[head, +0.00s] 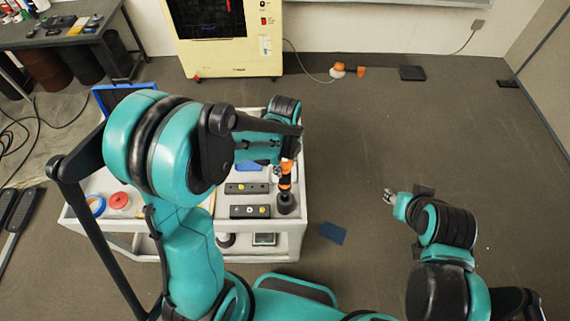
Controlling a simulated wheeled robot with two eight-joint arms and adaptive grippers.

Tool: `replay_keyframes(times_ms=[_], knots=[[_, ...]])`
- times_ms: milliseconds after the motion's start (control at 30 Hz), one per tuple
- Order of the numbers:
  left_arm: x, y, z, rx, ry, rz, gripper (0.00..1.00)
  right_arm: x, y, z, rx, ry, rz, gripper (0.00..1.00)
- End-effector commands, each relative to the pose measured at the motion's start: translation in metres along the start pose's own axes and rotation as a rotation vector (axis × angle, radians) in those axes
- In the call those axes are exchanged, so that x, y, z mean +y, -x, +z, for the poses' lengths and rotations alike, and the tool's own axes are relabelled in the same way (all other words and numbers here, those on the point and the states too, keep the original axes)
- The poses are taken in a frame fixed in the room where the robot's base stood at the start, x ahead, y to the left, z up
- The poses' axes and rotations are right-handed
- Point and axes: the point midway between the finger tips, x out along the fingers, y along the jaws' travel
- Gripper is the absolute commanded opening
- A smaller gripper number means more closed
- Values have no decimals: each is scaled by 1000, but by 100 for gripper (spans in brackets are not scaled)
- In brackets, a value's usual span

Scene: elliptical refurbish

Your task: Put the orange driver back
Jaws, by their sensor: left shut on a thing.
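The orange driver (285,181), orange and black, stands roughly upright at the right side of the white cart (292,238). My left gripper (289,158) is over it and shut on its upper part. The driver's lower end meets a dark round holder (286,204); I cannot tell how far in it sits. My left arm hides much of the cart top. My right gripper (391,196) is away from the cart, over the floor at the right. It is too small to tell whether it is open.
Two dark blocks with buttons, one at the back (247,188) and one at the front (250,211), lie left of the holder. A red round item (119,201) and a blue ring (96,206) are at the cart's left. A blue sheet (332,233) lies on the floor.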

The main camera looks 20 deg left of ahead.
Motion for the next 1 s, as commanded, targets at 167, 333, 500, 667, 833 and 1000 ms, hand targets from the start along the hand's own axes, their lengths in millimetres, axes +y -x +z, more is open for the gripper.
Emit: replay_keyframes(times_ms=[167, 333, 500, 667, 833, 1000], knots=[[0, -9, 0, 0, 0, 0, 0, 0, -7, 5, 0, 0, 0, 37], [0, -16, 0, 0, 0, 0, 0, 0, -12, 9, 0, 0, 0, 37], [0, -23, 0, 0, 0, 0, 0, 0, -18, 13, 0, 0, 0, 37], [0, -29, 0, 0, 0, 0, 0, 0, -23, 16, 0, 0, 0, 37], [0, -36, 0, 0, 0, 0, 0, 0, -28, 20, 0, 0, 0, 37], [0, -43, 0, 0, 0, 0, 0, 0, -33, 24, 0, 0, 0, 37]])
